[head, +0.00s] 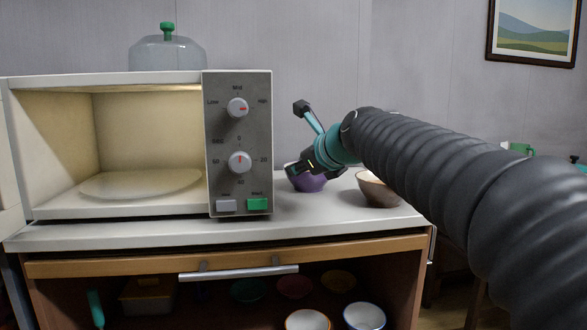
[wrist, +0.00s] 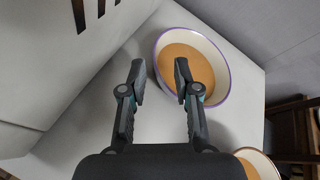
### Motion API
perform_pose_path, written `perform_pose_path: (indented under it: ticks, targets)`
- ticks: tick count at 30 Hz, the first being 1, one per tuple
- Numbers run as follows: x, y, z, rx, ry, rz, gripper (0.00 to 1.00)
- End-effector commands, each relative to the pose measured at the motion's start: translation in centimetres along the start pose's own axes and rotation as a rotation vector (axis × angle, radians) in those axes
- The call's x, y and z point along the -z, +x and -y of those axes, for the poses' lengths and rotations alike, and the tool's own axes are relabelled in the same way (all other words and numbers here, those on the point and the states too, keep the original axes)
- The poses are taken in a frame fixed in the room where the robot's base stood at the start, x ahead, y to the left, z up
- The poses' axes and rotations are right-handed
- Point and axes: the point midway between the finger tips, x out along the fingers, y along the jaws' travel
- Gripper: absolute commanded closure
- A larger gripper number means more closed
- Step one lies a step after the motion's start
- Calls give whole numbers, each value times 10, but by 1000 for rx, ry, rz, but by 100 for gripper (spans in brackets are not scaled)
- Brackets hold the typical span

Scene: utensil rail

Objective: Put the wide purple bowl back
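The wide purple bowl (head: 309,184) stands upright on the counter just right of the microwave, partly hidden by my gripper (head: 303,168) in the head view. In the wrist view the bowl (wrist: 207,62) shows a purple rim, a pale inner wall and an orange-tan bottom. My gripper (wrist: 160,74) is open with nothing held. Its right finger overlaps the bowl's inside, and its left finger lies left of the rim, so the near-left rim lies between them. I cannot tell whether either finger touches it.
A brown bowl (head: 377,189) with a pale rim stands right of the purple one. The open microwave (head: 239,192) with a glass plate (head: 140,184) stands left. Below, the open cabinet holds several bowls, including a white-and-blue one (head: 364,316). A glass dome (head: 166,55) sits atop the microwave.

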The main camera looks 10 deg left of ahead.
Motion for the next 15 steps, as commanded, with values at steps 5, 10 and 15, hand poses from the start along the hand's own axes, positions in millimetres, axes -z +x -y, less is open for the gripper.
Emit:
perform_pose_path:
  ticks: [5,10,15]
  targets:
    - [-1,-37,1,3,0,1,69]
    - [0,-59,1,2,1,0,69]
    - [0,-69,0,0,0,0,69]
